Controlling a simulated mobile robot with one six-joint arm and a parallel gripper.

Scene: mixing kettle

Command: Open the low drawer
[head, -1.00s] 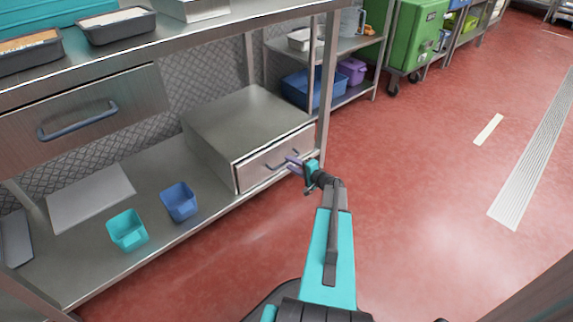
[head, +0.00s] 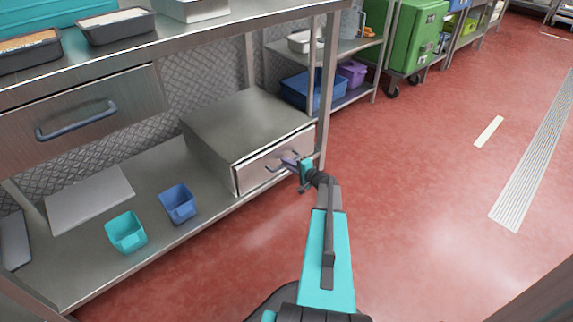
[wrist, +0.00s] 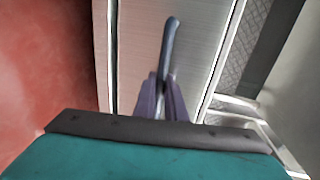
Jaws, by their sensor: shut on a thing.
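The low drawer (head: 252,177) is the front of a steel box unit on the lower shelf, right of centre in the head view. It looks shut or nearly so. Its dark bar handle (head: 272,168) runs across the front. My gripper (head: 287,160) is at the handle, its purple fingers shut on the bar. In the wrist view the handle (wrist: 170,40) stands out from the drawer front (wrist: 138,50) and runs down between my two fingertips (wrist: 162,90).
A table leg (head: 327,90) stands close right of the drawer. A blue bin (head: 177,204) and a teal bin (head: 126,232) stand on the lower shelf (head: 85,272) to the left. An upper drawer (head: 85,110) hangs at the left. The red floor (head: 420,210) in front is clear.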

